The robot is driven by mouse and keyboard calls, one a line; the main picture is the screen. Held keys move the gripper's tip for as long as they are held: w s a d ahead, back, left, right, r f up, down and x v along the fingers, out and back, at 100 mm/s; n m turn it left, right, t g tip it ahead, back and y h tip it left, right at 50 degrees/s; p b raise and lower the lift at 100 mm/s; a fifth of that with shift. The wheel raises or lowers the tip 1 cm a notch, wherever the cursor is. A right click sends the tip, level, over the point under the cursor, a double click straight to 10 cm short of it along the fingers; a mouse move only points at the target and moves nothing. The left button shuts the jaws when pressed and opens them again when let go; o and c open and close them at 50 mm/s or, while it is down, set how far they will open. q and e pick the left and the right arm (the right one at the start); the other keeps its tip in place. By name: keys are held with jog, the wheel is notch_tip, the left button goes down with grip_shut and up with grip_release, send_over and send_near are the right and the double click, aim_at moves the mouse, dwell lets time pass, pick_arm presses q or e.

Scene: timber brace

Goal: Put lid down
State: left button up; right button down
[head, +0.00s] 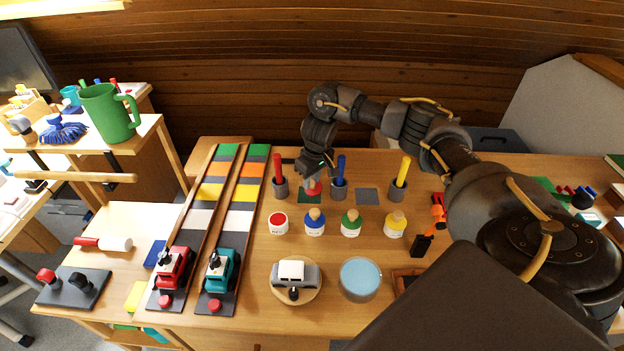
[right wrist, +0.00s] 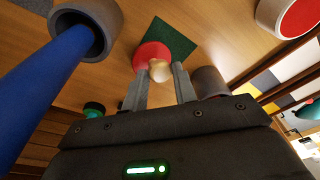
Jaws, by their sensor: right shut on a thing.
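My right gripper (head: 316,176) is shut on the pale wooden knob of a red lid (head: 313,188). In the right wrist view, the knob sits between the fingertips (right wrist: 160,71) and the red lid (right wrist: 149,54) lies just beyond them. The lid is over or on a dark green square (head: 306,197), which also shows in the right wrist view (right wrist: 173,38); I cannot tell whether it touches. A pot with red paint (head: 278,223) stands open in front, to the left. My left gripper is not in view.
Cups with a red stick (head: 278,168), a blue stick (head: 340,168) and a yellow stick (head: 402,171) stand close around. Lidded blue (head: 315,228), green (head: 351,228) and yellow (head: 394,229) pots stand in front. A grey square (head: 367,196) lies bare to the right.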

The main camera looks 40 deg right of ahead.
aim_at(316, 193)
jog(key=shift+f, duration=0.15)
jog(key=c, duration=1.1)
grip_release()
notch_tip(316, 193, up, 12)
jog(key=s+p, duration=0.1)
jog(key=p, duration=0.3)
jog(key=shift+s, duration=0.4)
jog(key=shift+d, duration=0.1)
